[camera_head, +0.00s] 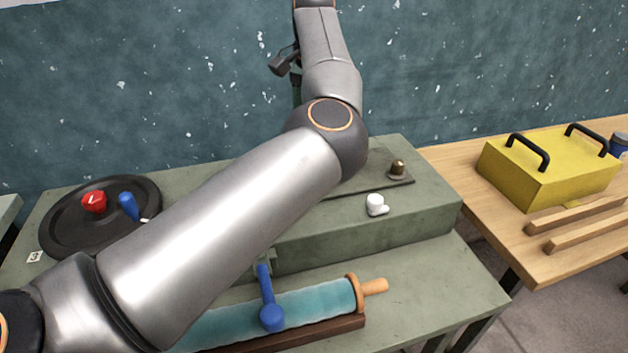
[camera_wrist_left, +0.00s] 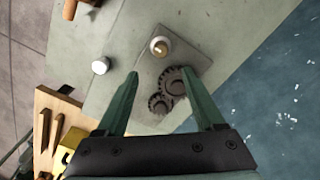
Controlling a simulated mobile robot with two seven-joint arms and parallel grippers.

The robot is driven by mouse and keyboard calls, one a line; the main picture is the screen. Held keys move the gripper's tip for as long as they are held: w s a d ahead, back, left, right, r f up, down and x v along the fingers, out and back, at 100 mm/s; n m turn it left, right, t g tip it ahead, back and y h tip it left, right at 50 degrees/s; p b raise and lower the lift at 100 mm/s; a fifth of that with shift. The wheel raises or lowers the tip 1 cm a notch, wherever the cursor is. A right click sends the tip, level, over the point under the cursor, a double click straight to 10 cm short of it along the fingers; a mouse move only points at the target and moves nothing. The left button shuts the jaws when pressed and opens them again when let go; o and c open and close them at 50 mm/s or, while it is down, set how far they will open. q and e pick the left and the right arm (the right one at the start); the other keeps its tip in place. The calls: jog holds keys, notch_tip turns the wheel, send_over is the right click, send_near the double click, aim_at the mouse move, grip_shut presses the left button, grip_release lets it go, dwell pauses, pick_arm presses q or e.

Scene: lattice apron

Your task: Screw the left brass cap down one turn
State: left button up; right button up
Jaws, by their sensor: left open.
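A round brass cap (camera_wrist_left: 159,46) with a pale top stands on the dark plate (camera_wrist_left: 190,55) in the left wrist view, above two dark gears (camera_wrist_left: 167,88). From its place beside the white knob, it appears to be the left cap; in the head view my arm hides that spot. In the head view the gripper is mostly hidden behind my arm.
A white knob (camera_head: 375,205) sits on the green block (camera_head: 430,205) in front of the plate. A teal roller (camera_head: 320,302) with a blue lever (camera_head: 268,300) lies in front. A black disc (camera_head: 70,230) is left; a yellow box (camera_head: 550,170) stands on the wooden table, right.

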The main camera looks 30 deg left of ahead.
pick_arm(q)
notch_tip(320, 180, down, 13)
jog(key=shift+s+r+b, duration=0.1)
jog(key=shift+b, duration=0.2)
jog(key=shift+c, duration=0.3)
grip_shut()
dwell(0.4)
